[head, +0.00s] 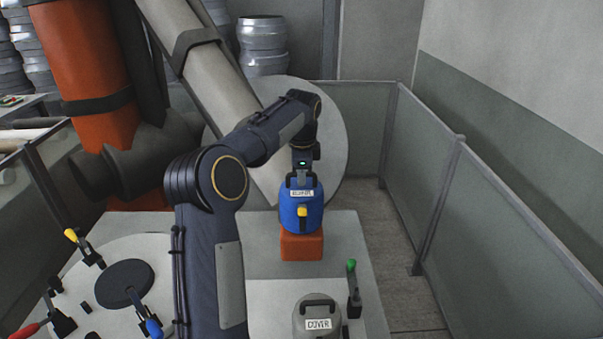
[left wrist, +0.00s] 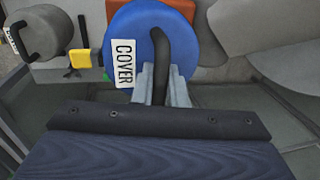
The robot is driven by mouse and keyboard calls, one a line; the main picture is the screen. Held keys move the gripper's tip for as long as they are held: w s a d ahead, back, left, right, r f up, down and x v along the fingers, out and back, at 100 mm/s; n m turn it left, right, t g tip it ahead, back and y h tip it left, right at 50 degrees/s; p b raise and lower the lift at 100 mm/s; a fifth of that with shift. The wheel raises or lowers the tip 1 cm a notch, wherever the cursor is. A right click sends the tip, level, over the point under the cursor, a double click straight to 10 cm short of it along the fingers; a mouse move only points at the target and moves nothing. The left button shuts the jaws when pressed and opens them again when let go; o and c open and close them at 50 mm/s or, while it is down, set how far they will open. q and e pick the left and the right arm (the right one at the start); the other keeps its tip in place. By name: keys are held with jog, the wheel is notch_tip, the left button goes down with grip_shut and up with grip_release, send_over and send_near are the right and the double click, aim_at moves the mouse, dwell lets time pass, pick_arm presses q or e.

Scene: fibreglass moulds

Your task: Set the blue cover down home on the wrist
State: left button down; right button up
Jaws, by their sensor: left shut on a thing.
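The blue cover (head: 301,214) has a black handle, a white label and a yellow latch (head: 302,211). It looks upright, directly over an orange-red block (head: 302,248), which looks like the wrist, on the grey table. I cannot tell whether cover and block touch or a small gap remains. My left gripper (head: 301,180) is above the cover, shut on its handle. In the left wrist view, the cover (left wrist: 128,28) fills the top middle, with pale fingers (left wrist: 166,84) around the black handle. A bit of orange (left wrist: 182,6) shows behind it. My right gripper is out of view.
A grey cover (head: 306,325) labelled COVER stands at the front of the table, with a green-tipped lever (head: 353,285) beside it. A round plate (head: 160,255) with coloured levers lies left. Fence panels (head: 500,240) close the right side.

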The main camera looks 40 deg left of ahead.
pick_arm(q)
jog(key=shift+s+d+f+b, duration=0.1)
jog(key=shift+f+b, duration=0.3)
jog(key=shift+f, duration=0.5)
dwell(0.4)
jog(key=c, duration=1.4)
grip_release()
jog(key=r, duration=0.5)
jog(key=s+r, duration=0.1)
jog(key=r, duration=0.2)
jog(key=shift+d, duration=0.4)
